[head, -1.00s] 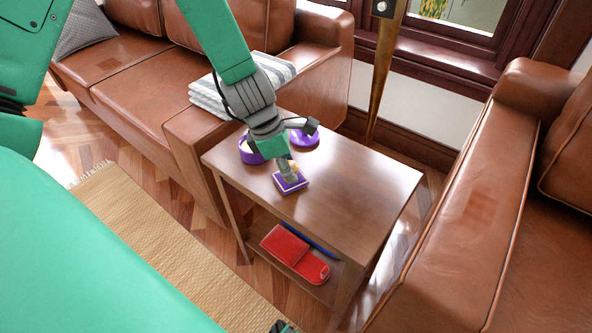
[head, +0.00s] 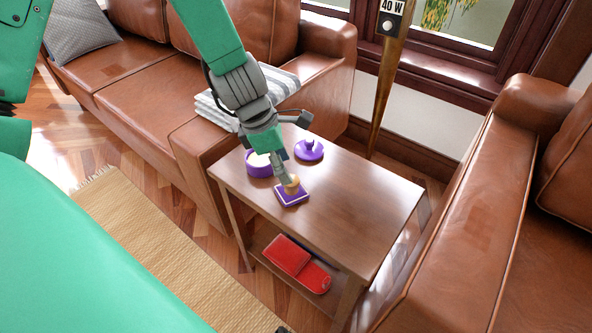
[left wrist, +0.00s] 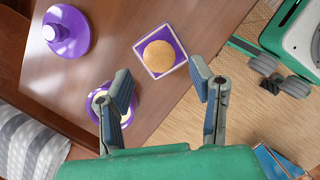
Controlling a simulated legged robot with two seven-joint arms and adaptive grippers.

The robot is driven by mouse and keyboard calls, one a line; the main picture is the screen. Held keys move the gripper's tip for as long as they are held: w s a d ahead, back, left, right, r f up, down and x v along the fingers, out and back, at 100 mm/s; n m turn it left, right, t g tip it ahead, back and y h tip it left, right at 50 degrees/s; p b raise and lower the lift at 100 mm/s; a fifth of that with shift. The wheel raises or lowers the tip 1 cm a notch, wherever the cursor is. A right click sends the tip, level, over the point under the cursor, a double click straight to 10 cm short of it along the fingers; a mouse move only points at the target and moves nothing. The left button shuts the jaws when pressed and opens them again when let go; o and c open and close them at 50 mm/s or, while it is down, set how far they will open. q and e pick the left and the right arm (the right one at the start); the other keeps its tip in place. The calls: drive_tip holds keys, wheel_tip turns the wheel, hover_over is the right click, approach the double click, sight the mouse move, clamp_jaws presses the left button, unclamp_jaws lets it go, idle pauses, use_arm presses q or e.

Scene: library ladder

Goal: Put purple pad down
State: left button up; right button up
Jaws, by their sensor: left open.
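The purple pad (head: 292,198), square with a pale edge and a round tan knob (head: 292,186), lies flat on the small wooden table (head: 350,205) near its front left edge. In the left wrist view the pad (left wrist: 178,62) is seen from above, its knob (left wrist: 158,56) near the middle. My left gripper (head: 296,148) is open and empty above the pad. In the left wrist view its spread fingers (left wrist: 162,82) are apart from the knob. Small dark parts of mine lie at the right of the left wrist view; whether they are my right gripper's fingers is unclear.
A round purple tin (head: 259,167) with pale contents stands behind the pad, and a purple knobbed lid (head: 309,151) lies farther back. A red object (head: 295,262) is on the lower shelf. Leather sofas (head: 460,210) flank the table. The right tabletop is clear.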

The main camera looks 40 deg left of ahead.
use_arm(q)
wheel_tip(320, 180, up, 5)
drive_tip(key=p, duration=0.2)
drive_tip(key=s+a+f+m+g+y, duration=0.2)
drive_tip(key=s+a+f+m+y, duration=0.15)
drive_tip(key=s+f+m, duration=0.7)
drive_tip(key=s+d+f+m, duration=0.4)
drive_tip(key=s+f+m, duration=0.5)
drive_tip(key=m, duration=0.7)
drive_tip(key=shift+s+f+h, duration=0.15)
drive_tip(key=shift+s+h, duration=0.3)
drive_tip(key=shift+s, duration=0.6)
